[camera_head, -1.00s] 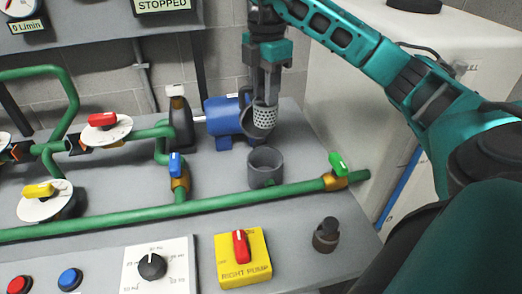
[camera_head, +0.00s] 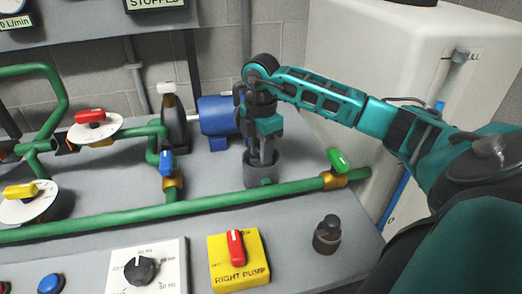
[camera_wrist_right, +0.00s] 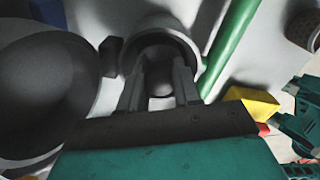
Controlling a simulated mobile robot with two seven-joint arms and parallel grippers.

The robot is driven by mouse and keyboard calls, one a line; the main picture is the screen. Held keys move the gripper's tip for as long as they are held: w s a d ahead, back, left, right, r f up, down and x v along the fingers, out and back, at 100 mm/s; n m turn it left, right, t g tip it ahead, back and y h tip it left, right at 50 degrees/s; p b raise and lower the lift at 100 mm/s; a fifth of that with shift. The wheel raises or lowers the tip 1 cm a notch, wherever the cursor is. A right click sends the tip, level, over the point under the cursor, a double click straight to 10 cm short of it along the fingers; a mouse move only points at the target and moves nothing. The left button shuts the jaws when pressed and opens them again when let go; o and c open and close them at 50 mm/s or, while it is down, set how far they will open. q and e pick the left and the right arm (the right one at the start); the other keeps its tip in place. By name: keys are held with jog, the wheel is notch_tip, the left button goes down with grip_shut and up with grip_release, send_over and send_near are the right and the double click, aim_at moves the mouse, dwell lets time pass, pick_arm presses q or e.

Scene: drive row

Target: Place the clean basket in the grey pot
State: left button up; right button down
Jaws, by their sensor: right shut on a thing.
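The grey pot (camera_head: 250,178) stands on the grey bench just behind the long green pipe. My right gripper (camera_head: 262,158) points down, with its fingers at the pot's mouth. In the right wrist view the pot's round rim (camera_wrist_right: 189,45) surrounds the ends of the fingers (camera_wrist_right: 160,85). The gripper is shut on the clean basket, which is mostly hidden in the pot and between the fingers. I cannot tell whether it rests on the pot's bottom.
A green-handled valve (camera_head: 337,162) is on the pipe to the right. A dark brown cylindrical piece (camera_head: 326,236) and the yellow pump switch (camera_head: 238,262) are in front.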

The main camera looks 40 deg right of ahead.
jog(key=shift+f, duration=0.15)
jog(key=c, duration=1.1)
grip_release()
jog(key=shift+r, duration=0.55)
notch_tip(320, 180, up, 11)
jog(key=shift+r+p, duration=0.15)
jog(key=shift+p, duration=1.05)
